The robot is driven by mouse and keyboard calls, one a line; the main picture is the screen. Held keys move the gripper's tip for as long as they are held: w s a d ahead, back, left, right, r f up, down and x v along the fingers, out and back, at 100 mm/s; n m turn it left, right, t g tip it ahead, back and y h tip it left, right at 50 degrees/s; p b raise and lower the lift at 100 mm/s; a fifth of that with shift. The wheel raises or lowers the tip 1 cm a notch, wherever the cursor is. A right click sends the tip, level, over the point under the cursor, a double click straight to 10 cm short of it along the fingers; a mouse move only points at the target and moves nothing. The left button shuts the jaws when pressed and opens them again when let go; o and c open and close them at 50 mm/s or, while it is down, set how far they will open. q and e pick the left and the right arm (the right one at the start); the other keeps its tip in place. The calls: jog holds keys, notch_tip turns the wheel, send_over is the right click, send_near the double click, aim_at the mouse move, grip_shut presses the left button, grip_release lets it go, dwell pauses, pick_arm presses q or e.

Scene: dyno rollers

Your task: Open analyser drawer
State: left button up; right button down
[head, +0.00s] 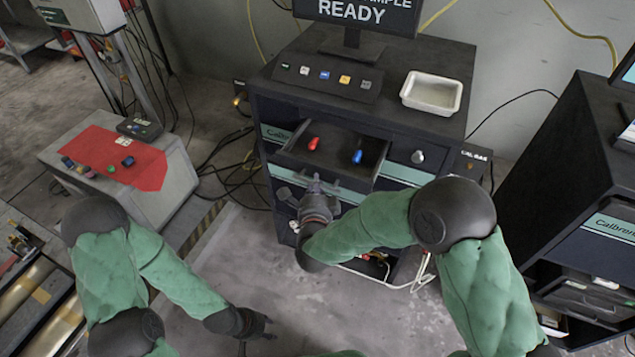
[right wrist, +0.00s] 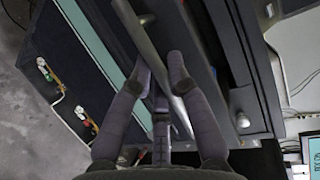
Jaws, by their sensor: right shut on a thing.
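The analyser cabinet (head: 440,120) stands at the centre in the head view. Its drawer (head: 336,146) is pulled out, with a red item (head: 314,143) and a blue item (head: 357,156) inside. My right gripper (head: 314,184) is at the drawer front. In the right wrist view my right gripper (right wrist: 162,76) is shut on the bar handle (right wrist: 140,32), with fingers on both sides of it. My left gripper (head: 264,323) is low over the floor, away from the cabinet; its finger opening is too small and dark to tell.
A white tray (head: 432,93), a button panel (head: 327,82) and a monitor (head: 354,38) stand on the cabinet top. A dark cabinet (head: 560,190) is at the right. A grey box with a red top (head: 110,155) is at the left. Cables lie on the floor between.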

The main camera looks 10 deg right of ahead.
jog(key=c, duration=1.4)
grip_release()
jog(key=v, duration=1.2)
